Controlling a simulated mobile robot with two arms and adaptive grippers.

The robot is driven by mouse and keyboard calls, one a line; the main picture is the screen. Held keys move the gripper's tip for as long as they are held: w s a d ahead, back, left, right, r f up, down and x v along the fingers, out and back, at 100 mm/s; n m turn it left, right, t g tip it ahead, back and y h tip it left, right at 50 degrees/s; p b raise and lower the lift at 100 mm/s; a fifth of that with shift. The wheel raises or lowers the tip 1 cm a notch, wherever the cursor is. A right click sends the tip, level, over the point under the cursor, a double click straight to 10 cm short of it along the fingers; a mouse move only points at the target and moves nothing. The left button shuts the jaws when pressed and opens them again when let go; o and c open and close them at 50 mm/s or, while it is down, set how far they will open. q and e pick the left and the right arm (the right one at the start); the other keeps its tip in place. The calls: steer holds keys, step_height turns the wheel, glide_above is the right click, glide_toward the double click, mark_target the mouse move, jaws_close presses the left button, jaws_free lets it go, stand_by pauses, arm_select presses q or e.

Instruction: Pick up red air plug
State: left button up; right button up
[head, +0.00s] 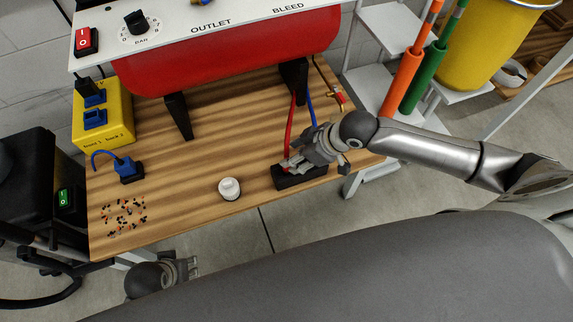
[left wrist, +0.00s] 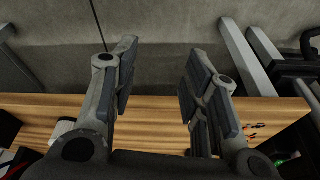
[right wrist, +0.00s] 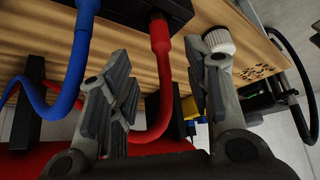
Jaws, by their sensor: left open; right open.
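The red air plug (right wrist: 160,36) is on the end of a red hose (head: 291,120) and sits in a black block (head: 304,180) at the bench's front edge. My right gripper (head: 293,161) is open at the block and largely hides the plug in the head view. In the right wrist view the plug lies between and beyond the open fingers (right wrist: 160,62); I cannot tell whether they touch it. My left gripper (head: 190,268) is low in front of the bench. It is open and empty in the left wrist view (left wrist: 160,72).
A blue hose (head: 310,108) runs beside the red one. A white knob (head: 229,188) stands left of the block on the wooden bench (head: 190,160). A red tank (head: 235,60) stands behind. A blue plug (head: 128,168) and scattered small bits (head: 124,214) lie at left.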

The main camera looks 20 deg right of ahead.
steer(key=b+x, duration=0.1)
steer(key=x, duration=0.3)
steer(key=shift+a+f+b, duration=0.2)
steer(key=shift+f+b, duration=0.1)
steer(key=shift+b, duration=0.05)
steer(key=shift+w+a+f, duration=0.1)
steer(key=shift+a+f, duration=0.05)
steer(key=shift+f, duration=0.1)
arm_select(q)
step_height(320, 180, up, 7)
steer(key=shift+s, duration=0.25)
steer(key=shift+a+f, duration=0.1)
arm_select(e)
steer(key=shift+c, duration=0.3)
jaws_close()
